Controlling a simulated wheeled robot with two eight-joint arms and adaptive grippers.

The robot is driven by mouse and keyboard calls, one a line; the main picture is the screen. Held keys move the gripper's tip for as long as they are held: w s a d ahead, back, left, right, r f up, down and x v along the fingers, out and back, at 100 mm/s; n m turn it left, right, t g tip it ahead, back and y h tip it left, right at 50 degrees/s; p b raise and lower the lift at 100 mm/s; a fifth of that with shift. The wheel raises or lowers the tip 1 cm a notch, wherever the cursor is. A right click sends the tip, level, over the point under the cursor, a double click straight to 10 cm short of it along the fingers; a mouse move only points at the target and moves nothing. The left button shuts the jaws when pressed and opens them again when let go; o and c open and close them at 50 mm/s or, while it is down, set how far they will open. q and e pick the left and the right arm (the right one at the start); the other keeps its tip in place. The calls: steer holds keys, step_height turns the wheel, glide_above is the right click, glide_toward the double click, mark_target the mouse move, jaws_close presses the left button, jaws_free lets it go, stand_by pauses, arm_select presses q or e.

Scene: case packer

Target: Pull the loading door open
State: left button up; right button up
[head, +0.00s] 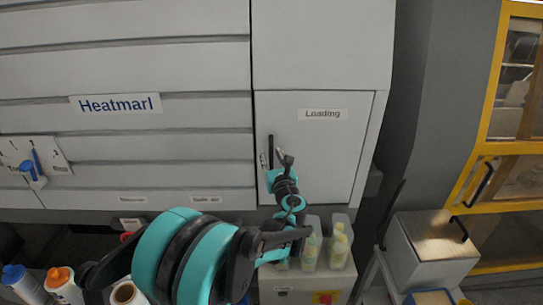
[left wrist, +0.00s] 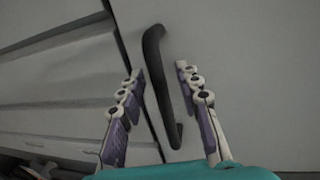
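The loading door (head: 335,165) is a light grey panel with a "Loading" label (head: 323,114), and it looks shut in the head view. Its black vertical handle (head: 271,153) is near the door's left edge. In the left wrist view the handle (left wrist: 157,85) runs between the two fingers of my left gripper (left wrist: 158,105). The fingers are apart, with a gap visible on each side of the handle. In the head view my left gripper (head: 272,168) is right at the handle and partly covers its lower end. My right gripper is not in either view.
Grey machine panels with a "Heatmarl" sign (head: 116,104) are left of the door. Below the door, several bottles (head: 338,245) stand on a grey box (head: 300,288). A yellow-framed cabinet (head: 505,150) and a grey case (head: 432,245) are on the right.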

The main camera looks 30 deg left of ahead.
arm_select(q)
jaws_close()
stand_by(0.3)
